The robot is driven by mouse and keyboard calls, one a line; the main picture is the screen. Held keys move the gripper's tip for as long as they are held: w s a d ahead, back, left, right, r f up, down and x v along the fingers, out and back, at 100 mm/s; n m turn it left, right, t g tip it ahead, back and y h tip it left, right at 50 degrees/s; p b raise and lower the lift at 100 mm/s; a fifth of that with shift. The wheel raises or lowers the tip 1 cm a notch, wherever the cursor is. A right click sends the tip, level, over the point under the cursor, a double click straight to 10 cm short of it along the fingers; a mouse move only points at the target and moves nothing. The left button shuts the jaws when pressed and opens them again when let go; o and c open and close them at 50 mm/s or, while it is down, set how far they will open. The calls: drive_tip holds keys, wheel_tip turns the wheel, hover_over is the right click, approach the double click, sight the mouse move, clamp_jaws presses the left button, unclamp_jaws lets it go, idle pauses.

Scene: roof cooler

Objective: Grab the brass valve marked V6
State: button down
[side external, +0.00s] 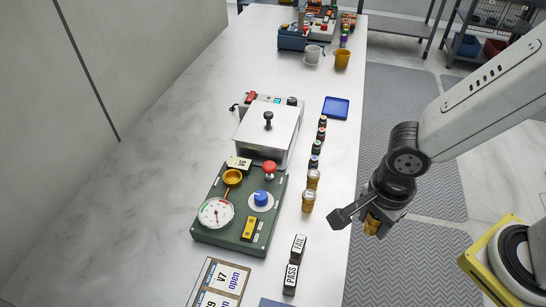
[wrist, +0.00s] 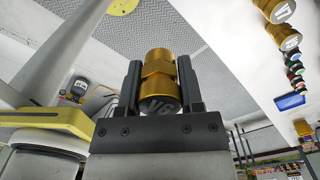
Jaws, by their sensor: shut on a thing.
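The brass valve marked V6 (wrist: 158,72) is between the fingers of my gripper (wrist: 160,84) in the wrist view, its dark marked end face toward the camera. The fingers are shut on its two sides. In the side view, my gripper (side external: 362,213) is off the right edge of the white table, with the brass valve (side external: 372,226) partly hidden by the fingers. Two other brass valves (side external: 308,201) stand on the table to the left of my gripper; one shows a V7-like mark (wrist: 289,41) in the wrist view.
A green panel (side external: 222,240) with a gauge, a red knob and a V6 card stands on the table (side external: 160,175). Small dark-capped bottles (side external: 316,147) line up behind the brass valves. PASS and FAIL blocks (side external: 299,246) and a V7 board (side external: 219,285) lie near the front.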

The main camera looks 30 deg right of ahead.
drive_tip(key=shift+s+d+r, duration=0.2)
drive_tip(key=shift+s+d, duration=0.05)
drive_tip(key=shift+s, duration=0.25)
